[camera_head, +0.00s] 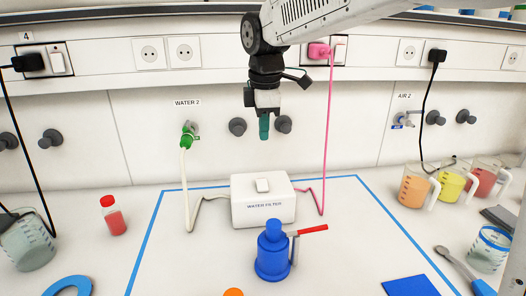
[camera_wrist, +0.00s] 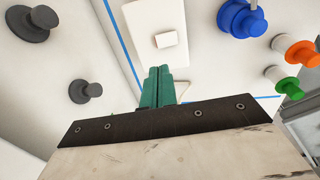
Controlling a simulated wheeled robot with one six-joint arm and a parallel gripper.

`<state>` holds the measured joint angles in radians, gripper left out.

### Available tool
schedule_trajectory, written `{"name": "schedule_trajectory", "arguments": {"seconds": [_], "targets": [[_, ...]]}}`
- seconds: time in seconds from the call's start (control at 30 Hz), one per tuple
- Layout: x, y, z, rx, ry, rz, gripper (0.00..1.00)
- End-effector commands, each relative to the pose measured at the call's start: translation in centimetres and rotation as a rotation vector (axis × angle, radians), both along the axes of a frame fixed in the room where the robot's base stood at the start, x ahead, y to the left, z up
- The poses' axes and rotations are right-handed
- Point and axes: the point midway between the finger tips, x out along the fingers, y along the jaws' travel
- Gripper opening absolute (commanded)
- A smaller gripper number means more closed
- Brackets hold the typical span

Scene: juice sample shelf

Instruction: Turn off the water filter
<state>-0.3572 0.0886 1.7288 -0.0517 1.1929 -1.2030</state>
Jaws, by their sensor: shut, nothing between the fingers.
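The water filter (camera_head: 263,208) is a white box labelled "WATER FILTER" on the bench, inside a blue tape outline. A small white rocker switch (camera_head: 262,185) sits on its top. My gripper (camera_head: 264,136) hangs above and behind the box, apart from it, with its teal fingers closed together and empty. In the wrist view the box (camera_wrist: 150,52) lies beyond the fingertips (camera_wrist: 160,70), with the switch (camera_wrist: 165,40) visible on it. A pink cord (camera_head: 327,120) runs from the filter to a pink plug (camera_head: 318,50) in a wall socket beside a switch, partly behind my arm.
A blue bottle-like fitting (camera_head: 272,255) with a red-handled valve (camera_head: 312,229) stands in front of the filter. A white hose (camera_head: 184,180) joins a green tap fitting (camera_head: 187,138) on the left. Beakers of juice (camera_head: 414,190) stand at right, and a red-capped bottle (camera_head: 114,218) at left.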

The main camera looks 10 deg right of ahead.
Motion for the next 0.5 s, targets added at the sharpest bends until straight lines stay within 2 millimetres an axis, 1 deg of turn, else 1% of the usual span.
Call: {"name": "schedule_trajectory", "arguments": {"seconds": [0.17, 0.4, 0.5], "targets": [[0.4, -0.1, -3.2, -0.002, 0.004, -0.001, 0.00], [1.1, -0.1, -8.4, -0.002, 0.005, -0.002, 0.00], [1.4, -0.1, -10.1, -0.002, 0.004, -0.002, 0.00]]}}
